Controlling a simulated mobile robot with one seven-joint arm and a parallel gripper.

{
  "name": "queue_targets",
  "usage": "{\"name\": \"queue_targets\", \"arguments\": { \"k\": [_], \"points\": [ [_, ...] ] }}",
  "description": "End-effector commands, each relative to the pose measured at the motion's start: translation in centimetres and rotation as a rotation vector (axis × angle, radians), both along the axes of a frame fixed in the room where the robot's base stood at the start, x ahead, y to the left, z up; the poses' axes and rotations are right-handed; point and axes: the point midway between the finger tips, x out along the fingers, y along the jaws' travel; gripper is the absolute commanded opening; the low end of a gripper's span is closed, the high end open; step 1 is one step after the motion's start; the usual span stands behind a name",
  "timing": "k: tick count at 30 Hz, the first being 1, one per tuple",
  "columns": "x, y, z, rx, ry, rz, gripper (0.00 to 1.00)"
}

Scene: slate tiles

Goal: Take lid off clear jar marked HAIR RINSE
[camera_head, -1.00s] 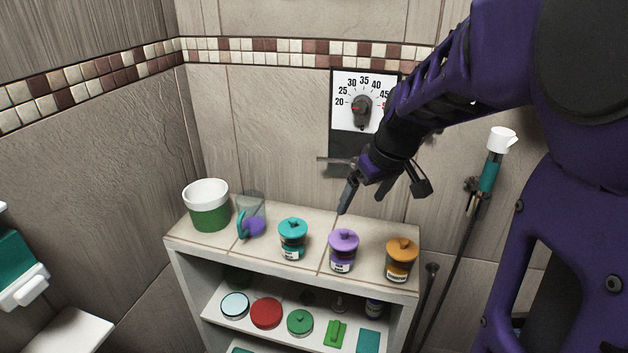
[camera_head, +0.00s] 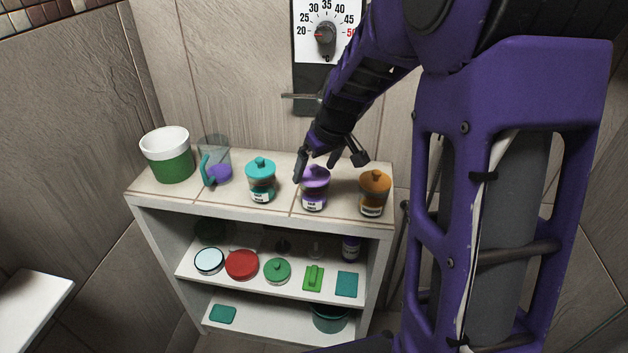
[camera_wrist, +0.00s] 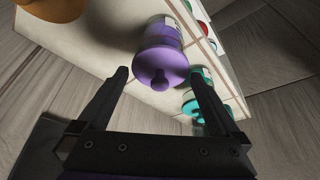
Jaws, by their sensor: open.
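Three clear jars with knobbed lids stand on the shelf top: one with a teal lid (camera_head: 261,168), one with a purple lid (camera_head: 316,182) and one with an orange lid (camera_head: 375,184). Their labels are too small to read surely, so I cannot tell which says HAIR RINSE. My gripper (camera_head: 315,171) is open and empty at the purple-lidded jar (camera_head: 313,204). In the wrist view, the fingertips of my gripper (camera_wrist: 160,73) appear on either side of the purple lid (camera_wrist: 163,68). I cannot tell whether they touch it.
A green and white tub (camera_head: 169,156) and a clear jug (camera_head: 216,164) stand at the left of the shelf top (camera_head: 285,213). Lower shelves hold several lids and small items. A dial (camera_head: 325,34) and a metal handle (camera_head: 300,97) are on the wall behind.

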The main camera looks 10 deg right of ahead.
Motion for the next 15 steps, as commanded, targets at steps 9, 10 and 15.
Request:
{"name": "queue_targets", "arguments": {
  "k": [9,10,15],
  "points": [
    [0.08,0.02,-0.03,0.0,-0.001,0.0,0.82],
    [0.08,0.02,-0.03,0.0,-0.001,0.0,0.77],
    [0.07,0.01,-0.03,0.0,-0.001,0.0,0.46]
  ]
}}
